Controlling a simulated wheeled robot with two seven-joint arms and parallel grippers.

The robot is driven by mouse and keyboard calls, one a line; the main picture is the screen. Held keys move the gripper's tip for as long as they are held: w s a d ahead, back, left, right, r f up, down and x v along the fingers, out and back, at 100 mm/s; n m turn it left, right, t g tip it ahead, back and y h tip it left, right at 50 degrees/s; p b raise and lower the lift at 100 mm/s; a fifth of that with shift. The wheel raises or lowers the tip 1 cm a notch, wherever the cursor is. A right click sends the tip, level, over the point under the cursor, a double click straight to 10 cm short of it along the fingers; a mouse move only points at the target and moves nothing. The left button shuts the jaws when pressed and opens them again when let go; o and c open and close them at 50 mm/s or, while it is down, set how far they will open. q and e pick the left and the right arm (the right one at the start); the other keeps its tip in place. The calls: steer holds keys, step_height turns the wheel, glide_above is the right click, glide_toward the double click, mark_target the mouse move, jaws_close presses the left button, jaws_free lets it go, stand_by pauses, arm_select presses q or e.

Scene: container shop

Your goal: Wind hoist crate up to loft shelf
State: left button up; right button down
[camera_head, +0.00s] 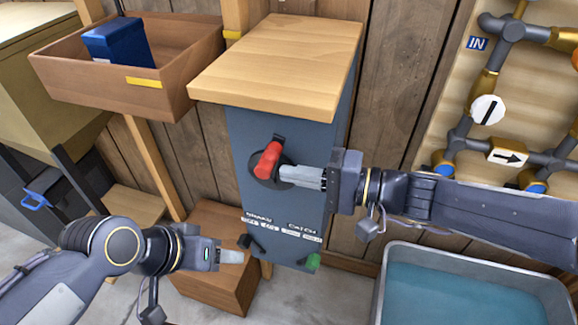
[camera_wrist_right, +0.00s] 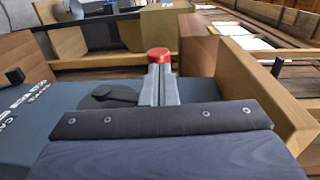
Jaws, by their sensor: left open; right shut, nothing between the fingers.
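A blue-grey winch cabinet (camera_head: 240,150) with a wooden top carries a crank with a red handle (camera_head: 268,159). My right gripper (camera_head: 288,175) is shut with its fingertips right at the handle; nothing is held between them. The red handle end (camera_wrist_right: 158,54) shows just beyond the fingers in the right wrist view. My left gripper (camera_head: 238,257) is open, low beside the black lever (camera_head: 245,241) under the "BRAKE" label. A lever with a green tip (camera_head: 314,261) is under "CATCH". An open wooden crate (camera_head: 112,88) with a yellow mark holds a blue box (camera_head: 118,42). I cannot identify the loft shelf.
A wooden post (camera_head: 153,165) runs below the crate. A wooden box (camera_head: 215,225) stands on the floor behind my left gripper. At right are a water tub (camera_head: 470,254) and a pipe panel (camera_head: 450,90). A yellow mark (camera_head: 232,34) is on another post.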

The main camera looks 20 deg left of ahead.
mark_target(268, 166)
steer(key=shift+a, duration=0.75)
steer(key=shift+a+r+h+p, duration=0.7)
steer(key=shift+h+p, duration=0.1)
steer(key=shift+p, duration=0.3)
steer(key=shift+a, duration=0.2)
steer(key=shift+a+f+h, duration=0.15)
steer(key=shift+h, duration=0.15)
steer(key=shift+f, duration=0.1)
steer(key=shift+w, duration=0.1)
